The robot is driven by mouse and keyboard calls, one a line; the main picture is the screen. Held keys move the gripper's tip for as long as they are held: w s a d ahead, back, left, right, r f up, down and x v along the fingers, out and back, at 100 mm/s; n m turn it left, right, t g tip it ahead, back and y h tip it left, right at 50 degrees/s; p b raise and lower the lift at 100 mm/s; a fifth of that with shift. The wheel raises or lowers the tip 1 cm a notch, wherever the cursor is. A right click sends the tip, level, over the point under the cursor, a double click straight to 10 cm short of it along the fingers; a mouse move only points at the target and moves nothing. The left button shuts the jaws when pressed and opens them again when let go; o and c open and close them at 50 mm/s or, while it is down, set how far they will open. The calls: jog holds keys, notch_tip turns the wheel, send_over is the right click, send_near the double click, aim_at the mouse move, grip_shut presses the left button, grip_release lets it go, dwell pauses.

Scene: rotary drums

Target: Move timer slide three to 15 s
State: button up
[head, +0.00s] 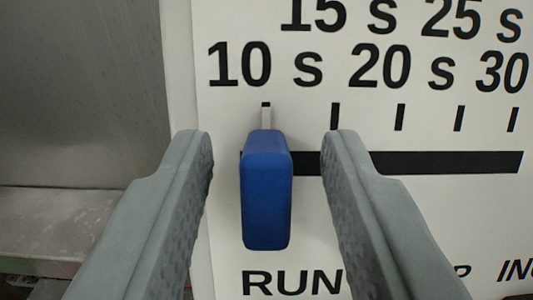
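The blue slide knob (266,190) stands at the left end of the black horizontal slot (420,162). A light grey pointer (266,117) above the knob lines up with the 10 s tick. The 15 s tick (334,117) is the first one to its right. My gripper (266,150) is open, with one grey finger on each side of the knob and a visible gap on both sides. The number that names this slide is not in view.
The white panel (225,120) carries 10 s, 15 s, 20 s, 25 s and 30 s labels above the slot. RUN and partly hidden lettering are below. A grey metal surface (80,90) and a ledge (60,225) lie left of the panel's edge.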

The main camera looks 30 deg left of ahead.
aim_at(335, 121)
jog(key=shift+c, duration=0.3)
grip_shut()
jog(key=shift+w+d, duration=0.45)
jog(key=shift+d, duration=0.2)
jog(key=shift+w+d, duration=0.4)
jog(key=shift+d, duration=0.25)
jog(key=shift+o, duration=0.3)
grip_release()
jog(key=shift+s, duration=0.1)
jog(key=v, duration=1.7)
